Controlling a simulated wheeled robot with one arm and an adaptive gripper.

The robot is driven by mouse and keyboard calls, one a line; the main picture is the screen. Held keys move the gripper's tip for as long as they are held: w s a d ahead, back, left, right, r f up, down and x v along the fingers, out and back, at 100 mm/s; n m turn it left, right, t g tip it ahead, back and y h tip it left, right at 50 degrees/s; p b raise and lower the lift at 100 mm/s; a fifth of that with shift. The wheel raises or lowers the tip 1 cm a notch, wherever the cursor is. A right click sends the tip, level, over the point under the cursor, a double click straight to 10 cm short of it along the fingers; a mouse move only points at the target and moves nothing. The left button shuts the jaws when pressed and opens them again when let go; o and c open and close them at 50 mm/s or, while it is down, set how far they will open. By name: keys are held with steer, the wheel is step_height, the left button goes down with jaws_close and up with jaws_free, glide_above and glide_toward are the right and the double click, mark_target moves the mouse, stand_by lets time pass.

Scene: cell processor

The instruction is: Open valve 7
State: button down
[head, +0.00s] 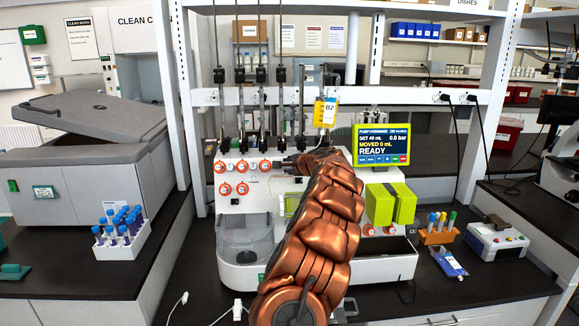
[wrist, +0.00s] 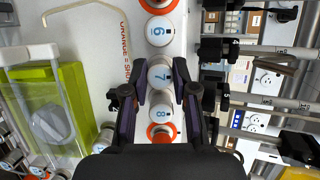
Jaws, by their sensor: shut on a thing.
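Valve 7 (wrist: 160,75) is a round white knob with a blue "7", on the white front panel of the processor in the wrist view. My gripper (wrist: 161,68) has its two dark fingers on either side of this knob and is shut on it. Valve 8 (wrist: 160,113) lies between the fingers nearer the palm, and valve 6 (wrist: 159,30) lies just beyond the fingertips. In the head view my copper-coloured arm reaches to the panel, with my gripper (head: 289,164) at its upper row of valves. Valve 7 is hidden there.
Other orange-ringed valves (head: 225,188) sit at the panel's left. A pump screen (head: 381,145) reads READY, moved 0 mL. A lime-green pump block (head: 391,204) is right of my arm. A hanging bag B2 (head: 327,112) and vertical rods are close above my gripper.

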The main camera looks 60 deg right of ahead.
steer(key=c, duration=0.9)
jaws_free()
steer(key=shift+s, duration=0.1)
steer(key=v, duration=1.2)
